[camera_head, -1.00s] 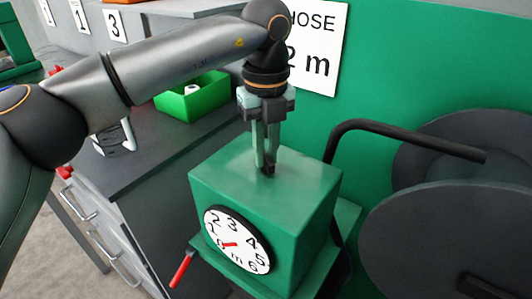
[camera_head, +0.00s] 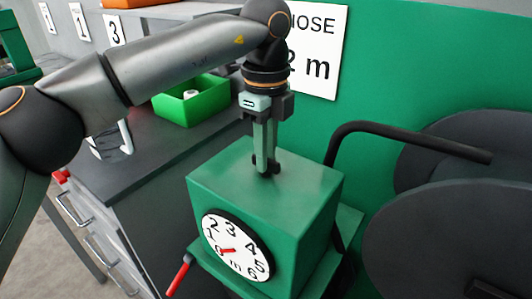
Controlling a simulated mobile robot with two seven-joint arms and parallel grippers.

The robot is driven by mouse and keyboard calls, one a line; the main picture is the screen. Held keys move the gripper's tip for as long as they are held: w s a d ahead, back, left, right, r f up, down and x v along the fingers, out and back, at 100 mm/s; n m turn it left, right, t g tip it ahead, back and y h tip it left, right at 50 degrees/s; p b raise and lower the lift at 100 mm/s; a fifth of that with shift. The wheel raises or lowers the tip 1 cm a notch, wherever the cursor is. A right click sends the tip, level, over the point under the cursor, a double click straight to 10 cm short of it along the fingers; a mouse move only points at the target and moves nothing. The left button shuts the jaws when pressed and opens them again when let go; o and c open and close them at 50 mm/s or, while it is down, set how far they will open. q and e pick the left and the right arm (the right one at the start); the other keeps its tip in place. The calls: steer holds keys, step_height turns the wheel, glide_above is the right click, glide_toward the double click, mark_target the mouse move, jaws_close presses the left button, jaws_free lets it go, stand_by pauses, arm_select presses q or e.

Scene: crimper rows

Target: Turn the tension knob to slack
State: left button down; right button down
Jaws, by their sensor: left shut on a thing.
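The green machine box (camera_head: 310,215) stands in the middle of the view. My left gripper (camera_head: 266,166) points straight down at its top face. Its fingers are close together on the tension knob, which is mostly hidden between and behind the dark fingertips. Any slack or tight marks around the knob cannot be read. A round white dial (camera_head: 236,248) with numbers and a short red pointer is on the front face of the box. My right gripper is not in view.
A red-handled lever (camera_head: 179,276) sticks out at the box's lower left. A black bent bar (camera_head: 420,139) and large dark reel discs (camera_head: 450,235) are on the right. A green bin (camera_head: 205,103) stands on the dark bench (camera_head: 150,160) at the left.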

arm_select(q)
steer(key=shift+w, duration=0.1)
steer(key=c, duration=0.8)
jaws_free()
steer(key=shift+c, duration=0.2)
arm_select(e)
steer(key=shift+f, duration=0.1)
arm_select(q)
steer(key=shift+r, duration=0.1)
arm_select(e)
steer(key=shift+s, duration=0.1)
arm_select(q)
step_height(320, 180, up, 12)
steer(key=p, duration=0.2)
steer(key=shift+r+p, duration=0.2)
steer(key=shift+p, duration=0.1)
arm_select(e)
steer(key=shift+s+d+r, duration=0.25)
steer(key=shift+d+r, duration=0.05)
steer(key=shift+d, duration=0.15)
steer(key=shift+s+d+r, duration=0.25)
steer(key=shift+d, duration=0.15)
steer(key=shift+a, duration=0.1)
